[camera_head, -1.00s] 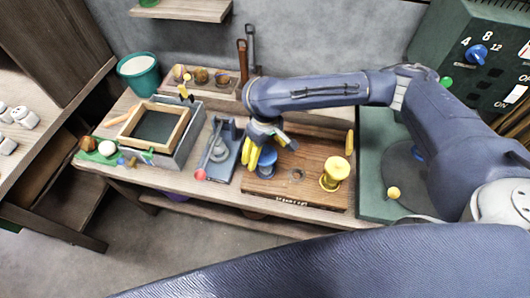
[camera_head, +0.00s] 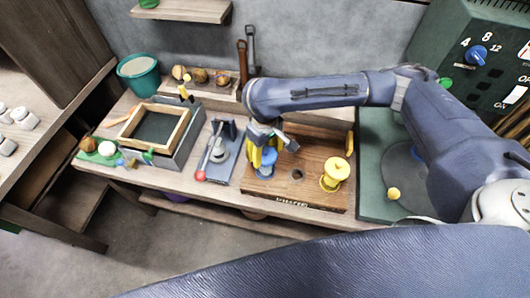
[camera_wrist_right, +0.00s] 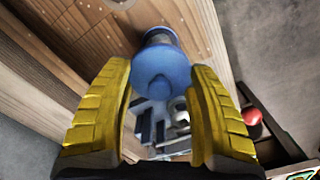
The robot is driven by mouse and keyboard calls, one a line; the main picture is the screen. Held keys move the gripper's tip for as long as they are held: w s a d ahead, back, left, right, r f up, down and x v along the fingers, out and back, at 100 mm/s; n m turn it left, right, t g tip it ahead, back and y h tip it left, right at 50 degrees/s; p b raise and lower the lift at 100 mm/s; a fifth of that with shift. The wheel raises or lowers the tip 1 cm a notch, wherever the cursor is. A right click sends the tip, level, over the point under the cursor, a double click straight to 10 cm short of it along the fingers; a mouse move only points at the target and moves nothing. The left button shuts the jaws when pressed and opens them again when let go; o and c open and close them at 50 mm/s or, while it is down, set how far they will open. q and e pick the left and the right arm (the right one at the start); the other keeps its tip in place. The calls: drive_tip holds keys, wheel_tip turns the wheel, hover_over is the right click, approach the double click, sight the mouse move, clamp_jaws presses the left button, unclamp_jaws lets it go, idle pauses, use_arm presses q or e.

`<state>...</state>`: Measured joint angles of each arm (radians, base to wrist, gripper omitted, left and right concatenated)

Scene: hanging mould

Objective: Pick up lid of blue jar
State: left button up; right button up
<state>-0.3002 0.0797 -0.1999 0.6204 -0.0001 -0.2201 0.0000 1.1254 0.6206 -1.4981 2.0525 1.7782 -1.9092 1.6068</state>
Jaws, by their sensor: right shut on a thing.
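The blue jar (camera_head: 266,169) stands on the wooden board, partly hidden by my right gripper. My right gripper (camera_head: 262,158) is over it with its yellow fingers pointing down on both sides. In the right wrist view, the round blue lid (camera_wrist_right: 161,68) lies between the two yellow fingertips, and my right gripper (camera_wrist_right: 160,85) is shut on it. The lid appears still on the jar; I see no gap between them. My left gripper is not in view.
The wooden board (camera_head: 318,192) also bears a yellow jar (camera_head: 335,174) and a dark round hole (camera_head: 297,174). Left of it are a grey press with a red-knobbed lever (camera_head: 200,176) and a wooden frame (camera_head: 155,128). A green panel (camera_head: 372,195) is at the right.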

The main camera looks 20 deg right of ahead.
wheel_tip(320, 180, up, 19)
drive_tip(key=shift+r, duration=0.1)
hover_over(265, 150)
drive_tip(key=s, duration=0.1)
wheel_tip(265, 150, down, 11)
drive_tip(key=shift+f, duration=0.2)
drive_tip(key=shift+w+f, duration=0.1)
drive_tip(key=shift+w, duration=0.4)
drive_tip(key=shift+f, duration=3.05)
drive_tip(key=shift+f, duration=0.15)
drive_tip(key=shift+c, duration=0.2)
